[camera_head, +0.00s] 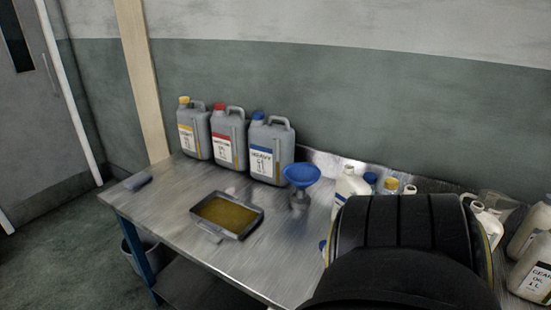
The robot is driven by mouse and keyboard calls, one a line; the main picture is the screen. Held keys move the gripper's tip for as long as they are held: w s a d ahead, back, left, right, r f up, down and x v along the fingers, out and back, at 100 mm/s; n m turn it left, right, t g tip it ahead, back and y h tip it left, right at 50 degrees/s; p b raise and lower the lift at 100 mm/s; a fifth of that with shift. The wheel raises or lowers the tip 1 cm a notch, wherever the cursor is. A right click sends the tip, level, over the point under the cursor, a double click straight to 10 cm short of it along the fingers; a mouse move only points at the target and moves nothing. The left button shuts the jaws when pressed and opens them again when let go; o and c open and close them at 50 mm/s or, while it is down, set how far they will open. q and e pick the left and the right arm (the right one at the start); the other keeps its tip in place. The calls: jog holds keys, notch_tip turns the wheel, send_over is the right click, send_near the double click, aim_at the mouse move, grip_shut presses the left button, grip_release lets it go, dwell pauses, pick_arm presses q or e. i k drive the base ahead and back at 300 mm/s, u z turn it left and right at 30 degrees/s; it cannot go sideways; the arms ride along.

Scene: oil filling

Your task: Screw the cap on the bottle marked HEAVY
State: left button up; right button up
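A grey jug marked HEAVY (270,152) stands upright at the back of the metal table, the rightmost of three jugs. It has a blue label, and a blue cap (258,115) is seen on its top; how tightly it sits cannot be told. A white bottle (350,187) stands right of the funnel, its label not readable. Another blue cap-like thing (370,178) shows behind it. A small blue thing (322,245) peeks out beside my black arm link. Neither gripper is in view.
Jugs with yellow (194,135) and red (229,139) caps stand left of HEAVY. A blue funnel (301,175) and an oil tray (254,218) are on the table (165,205). Several white bottles, one labelled GEAR OIL (533,275), crowd the right. My arm link hides the front right.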

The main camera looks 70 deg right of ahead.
aim_at(349, 184)
jog(key=i, duration=1)
jog(key=z, duration=4.3)
